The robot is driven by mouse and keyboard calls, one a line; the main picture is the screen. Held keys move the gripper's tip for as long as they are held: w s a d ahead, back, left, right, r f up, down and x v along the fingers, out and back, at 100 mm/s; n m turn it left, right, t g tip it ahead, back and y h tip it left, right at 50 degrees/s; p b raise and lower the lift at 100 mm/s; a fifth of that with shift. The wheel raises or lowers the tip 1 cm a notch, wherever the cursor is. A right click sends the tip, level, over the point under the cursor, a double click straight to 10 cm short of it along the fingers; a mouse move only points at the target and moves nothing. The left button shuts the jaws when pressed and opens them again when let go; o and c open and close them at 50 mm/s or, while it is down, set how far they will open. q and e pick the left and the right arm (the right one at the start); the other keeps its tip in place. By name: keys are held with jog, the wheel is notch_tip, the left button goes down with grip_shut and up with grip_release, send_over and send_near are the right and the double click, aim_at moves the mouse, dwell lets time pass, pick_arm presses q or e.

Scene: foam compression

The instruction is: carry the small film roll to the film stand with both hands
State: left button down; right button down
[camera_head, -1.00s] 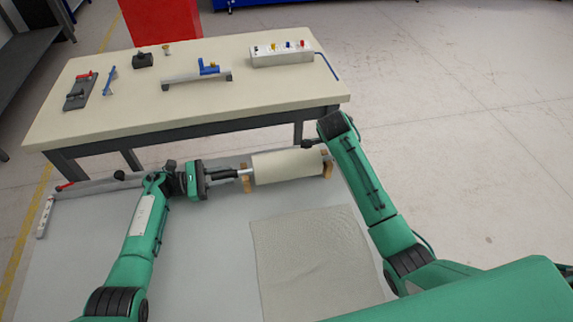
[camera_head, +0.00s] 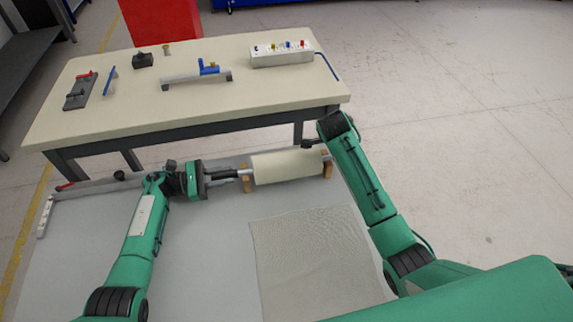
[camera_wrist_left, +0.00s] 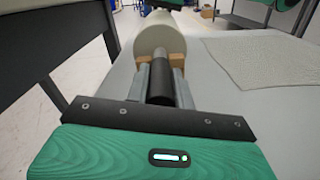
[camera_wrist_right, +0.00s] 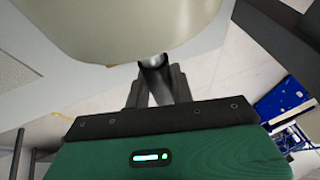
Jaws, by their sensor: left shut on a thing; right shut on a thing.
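The small film roll (camera_head: 286,166) is a cream cylinder lying level between my two arms, with a pair of brown blocks (camera_head: 247,183) (camera_head: 327,169) near its ends. My left gripper (camera_head: 228,175) is shut on the roll's left shaft end; in the left wrist view the dark shaft (camera_wrist_left: 161,87) lies between its fingers. My right gripper is mostly hidden behind its arm in the head view. In the right wrist view the right gripper (camera_wrist_right: 153,88) is shut on the shaft end (camera_wrist_right: 152,62) beside the roll (camera_wrist_right: 125,25). I cannot tell whether the roll touches the blocks, or which thing is the film stand.
A grey surface (camera_head: 190,250) with a textured grey sheet (camera_head: 310,255) lies in front. A long bar with a red end (camera_head: 66,187) lies at the left. Behind stands a cream table (camera_head: 130,105) with tools and a white socket box (camera_head: 281,54).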

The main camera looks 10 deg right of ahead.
pick_arm(q)
jog(key=shift+w+r, duration=0.1)
jog(key=shift+r, duration=0.15)
pick_arm(e)
jog(key=shift+w+r, duration=0.1)
jog(key=shift+r, duration=0.15)
